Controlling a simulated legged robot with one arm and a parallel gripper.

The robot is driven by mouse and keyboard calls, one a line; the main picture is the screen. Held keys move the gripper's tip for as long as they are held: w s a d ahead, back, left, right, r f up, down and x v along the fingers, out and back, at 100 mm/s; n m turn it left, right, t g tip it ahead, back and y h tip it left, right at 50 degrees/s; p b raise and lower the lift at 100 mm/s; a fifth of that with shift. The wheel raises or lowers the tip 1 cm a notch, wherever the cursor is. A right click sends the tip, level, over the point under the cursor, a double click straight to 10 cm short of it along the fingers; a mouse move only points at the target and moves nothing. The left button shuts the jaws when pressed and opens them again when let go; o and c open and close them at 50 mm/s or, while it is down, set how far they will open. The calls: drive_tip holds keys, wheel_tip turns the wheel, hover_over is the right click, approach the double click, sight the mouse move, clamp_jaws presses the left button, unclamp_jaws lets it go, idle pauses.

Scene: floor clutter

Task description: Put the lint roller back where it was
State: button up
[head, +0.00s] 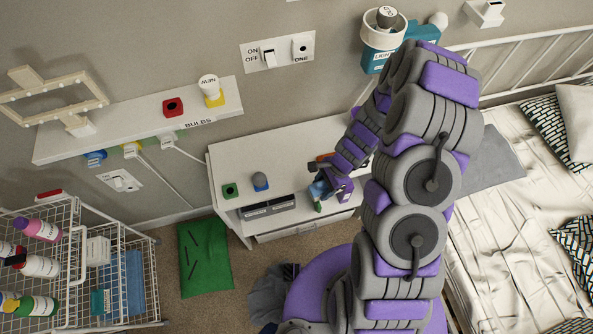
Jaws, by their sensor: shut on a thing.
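My arm reaches from the lower right toward the white cabinet. My gripper (333,189) is at the cabinet's front, right of its middle, and is shut on what looks like the lint roller (318,206). Only small blue and green parts of the held thing show, and the purple gripper hides the rest. I cannot tell whether it touches the cabinet. The white cabinet (270,153) has a top, an open shelf below and a drawer under that.
On the cabinet top are a green block (230,190), a blue-grey knob (260,181) and an orange-and-dark item (325,158) close behind my gripper. Dark bins (268,209) sit in the shelf. A wire cart (60,260) stands left, a bed (500,210) right. A green mat (205,257) lies on the floor.

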drive_tip(key=s, duration=0.1)
drive_tip(key=s+m, duration=0.1)
drive_tip(key=shift+s+a+f+t, duration=0.3)
drive_tip(key=shift+s+f, duration=0.1)
drive_tip(key=w+a, duration=0.3)
drive_tip(key=w, duration=0.1)
drive_tip(key=w+a+f+b, duration=0.1)
drive_tip(key=w+a, duration=0.2)
drive_tip(key=w, duration=0.1)
drive_tip(key=w+a, duration=0.3)
drive_tip(key=w, duration=0.2)
drive_tip(key=shift+f, duration=0.3)
wheel_tip(320, 180, down, 4)
drive_tip(key=shift+r+b, duration=0.2)
drive_tip(key=shift+b, duration=0.6)
drive_tip(key=o, duration=1.1)
drive_tip(key=shift+r, duration=0.15)
